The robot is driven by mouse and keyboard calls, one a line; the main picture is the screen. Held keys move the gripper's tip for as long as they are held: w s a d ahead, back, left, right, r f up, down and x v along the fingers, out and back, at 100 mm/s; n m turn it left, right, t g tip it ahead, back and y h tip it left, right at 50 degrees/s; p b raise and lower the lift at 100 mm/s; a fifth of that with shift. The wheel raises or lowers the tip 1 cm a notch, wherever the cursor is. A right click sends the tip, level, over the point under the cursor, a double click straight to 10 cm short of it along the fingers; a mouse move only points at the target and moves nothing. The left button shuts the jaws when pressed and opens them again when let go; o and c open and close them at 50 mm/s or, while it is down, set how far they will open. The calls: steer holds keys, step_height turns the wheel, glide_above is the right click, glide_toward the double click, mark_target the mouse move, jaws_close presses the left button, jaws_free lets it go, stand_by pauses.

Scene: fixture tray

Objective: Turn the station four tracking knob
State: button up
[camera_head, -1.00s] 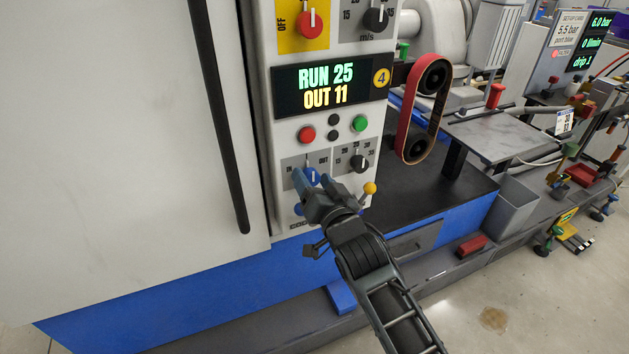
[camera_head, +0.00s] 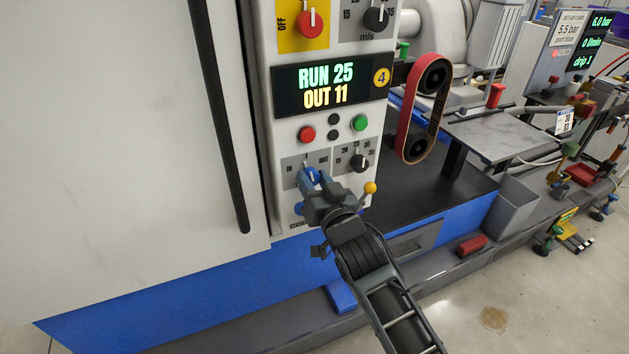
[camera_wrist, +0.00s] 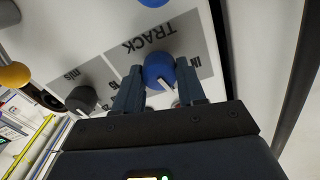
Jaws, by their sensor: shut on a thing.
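The blue tracking knob (camera_head: 311,174) sits low on the station four control panel, on a grey label plate with IN and OUT marks. My gripper (camera_head: 313,181) is at the knob, and its fingers partly cover it. In the wrist view the blue knob (camera_wrist: 157,68) lies between the two fingertips of my gripper (camera_wrist: 160,82), which is shut on it. The knob's white pointer shows there, and the TRACK label (camera_wrist: 150,38) beside it appears upside down. The panel display (camera_head: 328,86) reads RUN 25 and OUT 11, next to a yellow 4.
A dark speed knob (camera_head: 359,162) is just right of the tracking knob. Red (camera_head: 307,134) and green (camera_head: 360,123) buttons sit above. A yellow-balled lever (camera_head: 370,188) stands close to my gripper's right. The red sanding belt (camera_head: 404,130) is further right.

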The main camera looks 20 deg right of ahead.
steer(key=n, duration=0.3)
steer(key=o, duration=1.1)
steer(key=shift+c, duration=0.2)
steer(key=shift+s, duration=0.1)
steer(key=s, duration=0.7)
steer(key=shift+s+a, duration=0.15)
steer(key=shift+s, duration=0.15)
steer(key=shift+f, duration=0.1)
